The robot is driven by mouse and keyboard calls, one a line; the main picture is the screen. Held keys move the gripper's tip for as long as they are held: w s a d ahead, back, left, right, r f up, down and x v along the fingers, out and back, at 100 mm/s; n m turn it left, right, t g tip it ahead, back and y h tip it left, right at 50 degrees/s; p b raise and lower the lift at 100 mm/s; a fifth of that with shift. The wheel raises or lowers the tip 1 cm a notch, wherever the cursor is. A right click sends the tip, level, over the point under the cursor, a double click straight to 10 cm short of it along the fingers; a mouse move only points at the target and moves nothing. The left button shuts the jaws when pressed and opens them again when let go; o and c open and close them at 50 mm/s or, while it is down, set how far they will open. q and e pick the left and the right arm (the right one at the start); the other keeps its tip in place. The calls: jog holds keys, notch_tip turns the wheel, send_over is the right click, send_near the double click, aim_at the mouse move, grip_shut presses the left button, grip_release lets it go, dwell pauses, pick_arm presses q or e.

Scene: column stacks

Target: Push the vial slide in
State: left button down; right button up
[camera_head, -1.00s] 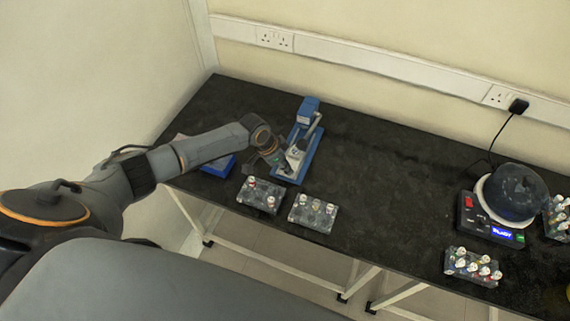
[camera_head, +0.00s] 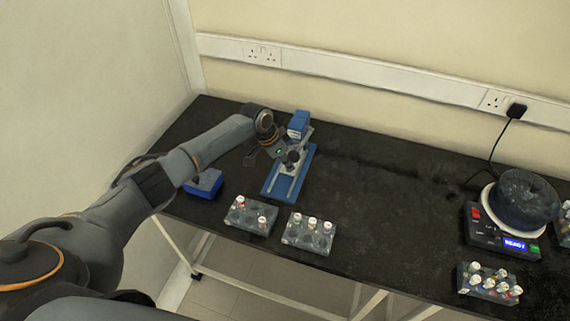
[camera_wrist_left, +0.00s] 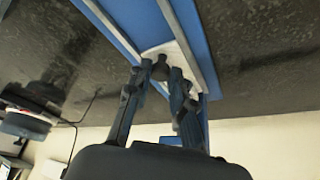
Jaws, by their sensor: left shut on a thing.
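The vial slide (camera_head: 288,163) is a pale carriage with a dark round knob (camera_head: 292,156). It sits between two light rails on a blue base (camera_head: 284,193), in front of an upright blue block (camera_head: 298,124). My left gripper (camera_head: 285,150) reaches in from the left at the knob. In the left wrist view, the gripper (camera_wrist_left: 163,76) has its fingertips closed about the dark knob (camera_wrist_left: 160,67), with the pale carriage (camera_wrist_left: 170,50) behind it and the rails on both sides. The fingers hide part of the carriage. My right gripper is not in view.
Two grey racks with capped vials, one on the left (camera_head: 250,216) and one on the right (camera_head: 308,233), stand in front of the base. A blue box (camera_head: 204,184) lies at left. A device with a dark round top (camera_head: 524,200) and another rack (camera_head: 487,284) stand right. The middle table is clear.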

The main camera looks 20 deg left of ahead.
pick_arm(q)
jog(key=c, duration=1.2)
grip_release()
jog(key=shift+w+r, duration=0.15)
jog(key=shift+w, duration=0.1)
jog(key=shift+o, duration=0.2)
jog(key=v, duration=1.1)
jog(key=shift+s+r, duration=0.2)
jog(key=shift+r, duration=0.15)
jog(key=shift+a, duration=0.15)
